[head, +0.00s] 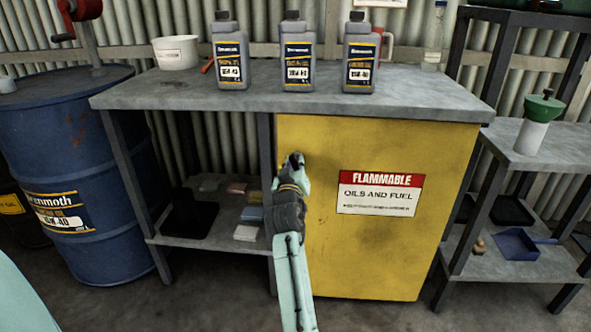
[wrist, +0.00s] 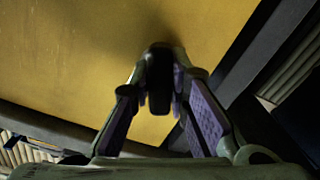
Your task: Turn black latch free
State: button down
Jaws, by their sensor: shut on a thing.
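The yellow cabinet door (head: 390,255) carries a red and white "FLAMMABLE" sign. My gripper (head: 293,160) is at the upper left part of this door, close to its left edge. In the wrist view, the black latch (wrist: 159,80) stands out from the yellow face between the two purple-padded fingers. The fingers are shut on the latch. In the head view my gripper hides the latch, so its angle is hard to tell. The door looks closed.
A grey workbench top (head: 290,100) runs above the cabinet, with several oil bottles (head: 297,52) on it. A blue drum (head: 75,180) stands at the left. A side shelf (head: 540,150) is at the right. The floor in front looks clear.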

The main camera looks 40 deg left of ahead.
jog(key=shift+m+b, duration=0.9)
jog(key=shift+m, duration=1.4)
jog(key=c, duration=1.5)
grip_release()
jog(key=v, duration=0.7)
jog(key=shift+s+d, duration=0.1)
jog(key=shift+s, duration=0.15)
